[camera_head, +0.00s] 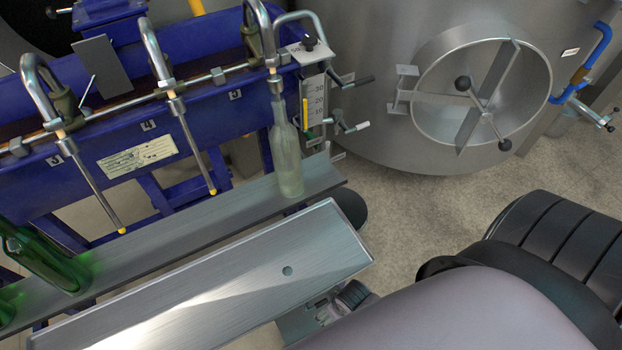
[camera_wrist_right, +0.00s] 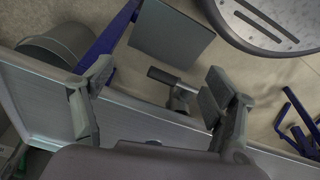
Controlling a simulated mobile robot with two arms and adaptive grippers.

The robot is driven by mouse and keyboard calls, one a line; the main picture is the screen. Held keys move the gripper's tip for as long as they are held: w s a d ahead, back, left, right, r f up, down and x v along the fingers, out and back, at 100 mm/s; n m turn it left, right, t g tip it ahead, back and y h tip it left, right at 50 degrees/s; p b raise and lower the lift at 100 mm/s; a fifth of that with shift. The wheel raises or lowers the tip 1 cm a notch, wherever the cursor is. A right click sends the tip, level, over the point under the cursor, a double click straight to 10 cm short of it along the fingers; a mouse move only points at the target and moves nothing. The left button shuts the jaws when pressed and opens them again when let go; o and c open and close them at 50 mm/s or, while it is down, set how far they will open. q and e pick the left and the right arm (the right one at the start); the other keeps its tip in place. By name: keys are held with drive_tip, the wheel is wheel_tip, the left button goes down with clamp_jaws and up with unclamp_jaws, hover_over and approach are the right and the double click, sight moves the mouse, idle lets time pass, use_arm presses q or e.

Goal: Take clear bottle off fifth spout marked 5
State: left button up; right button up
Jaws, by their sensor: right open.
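The clear bottle (camera_head: 286,158) stands upright on the narrow metal shelf (camera_head: 225,212), its neck up at the rightmost spout (camera_head: 265,40) in the head view. The bottle is not clearly seen in the wrist view. My left gripper is out of view.
Two empty spouts (camera_head: 180,110) (camera_head: 75,150) hang left of the bottle. Green bottles (camera_head: 45,262) stand at the shelf's left. The metal front tray (camera_head: 230,285) lies before the shelf. A steel tank (camera_head: 390,50) with a round hatch stands behind right. Open floor (camera_head: 430,220) lies right of the shelf.

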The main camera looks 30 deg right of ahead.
drive_tip(key=w+d+r+n+t+h, duration=0.1)
drive_tip(key=w+r, duration=0.2)
drive_tip(key=r, duration=0.6)
drive_tip(key=w+d+r+t, duration=0.1)
drive_tip(key=w+r, duration=0.1)
drive_tip(key=r, duration=0.7)
drive_tip(key=w+d+r+n+t+h, duration=0.3)
drive_tip(key=w+d+r+n+h, duration=0.15)
drive_tip(key=d+r+n, duration=0.2)
drive_tip(key=n+t+y, duration=0.5)
drive_tip(key=n+t, duration=0.4)
drive_tip(key=n, duration=1.7)
approach(288, 163)
wheel_tip(288, 163, down, 3)
drive_tip(key=shift+h, duration=0.25)
drive_tip(key=shift+w+d+f, duration=0.25)
drive_tip(key=shift+w+f, duration=0.15)
drive_tip(key=shift+w, duration=1.75)
drive_tip(key=shift+w+d+f, duration=0.25)
drive_tip(key=shift+w+f, duration=0.1)
drive_tip(key=shift+w, duration=1.8)
drive_tip(key=shift+w+d+f, duration=0.25)
drive_tip(key=shift+w+f, duration=0.15)
drive_tip(key=shift+w, duration=1.75)
drive_tip(key=shift+c, duration=0.5)
clamp_jaws()
